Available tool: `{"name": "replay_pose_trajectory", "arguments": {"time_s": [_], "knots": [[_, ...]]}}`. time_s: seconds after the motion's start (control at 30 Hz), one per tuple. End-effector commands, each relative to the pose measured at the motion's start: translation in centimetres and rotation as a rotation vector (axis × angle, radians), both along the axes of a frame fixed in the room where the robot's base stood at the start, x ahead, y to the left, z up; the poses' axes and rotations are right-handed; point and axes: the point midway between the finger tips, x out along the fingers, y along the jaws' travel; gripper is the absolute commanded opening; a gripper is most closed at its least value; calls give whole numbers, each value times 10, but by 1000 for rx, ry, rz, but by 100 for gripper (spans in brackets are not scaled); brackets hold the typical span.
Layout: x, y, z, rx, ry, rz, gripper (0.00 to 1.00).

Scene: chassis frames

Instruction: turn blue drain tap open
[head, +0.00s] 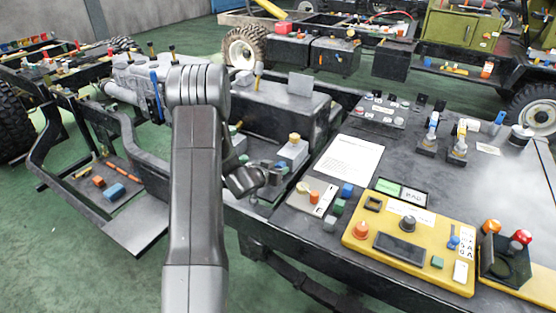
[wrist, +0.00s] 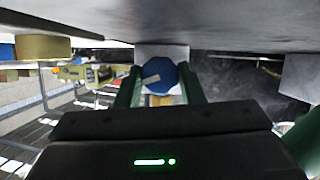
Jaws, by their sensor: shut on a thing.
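The blue drain tap (wrist: 158,72) shows in the wrist view as a round blue knob with a pale mark across it. It sits against a light grey block under a broad overhanging surface. My gripper (wrist: 160,86) has its two green fingers on either side of the knob and is shut on it. In the head view my gripper (head: 262,180) is at the chassis, left of the panel bench, partly hidden by my arm. I cannot make out the tap there.
A wide grey surface (wrist: 230,25) hangs close above the fingers. At the left of the wrist view is a tan and blue round part (wrist: 43,47). In the head view, a bench with a yellow control box (head: 412,262) and a paper sheet (head: 343,165) lies to the right.

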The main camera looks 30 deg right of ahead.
Motion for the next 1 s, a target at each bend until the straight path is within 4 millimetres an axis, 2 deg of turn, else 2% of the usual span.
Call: {"name": "replay_pose_trajectory", "arguments": {"time_s": [0.03, 0.53, 1.0], "knots": [[0, 1, 6, -13, 34, 1, 12], [2, 2, 0, -184, 363, 2, 12], [2, 2, -2, -247, 480, 1, 12]]}}
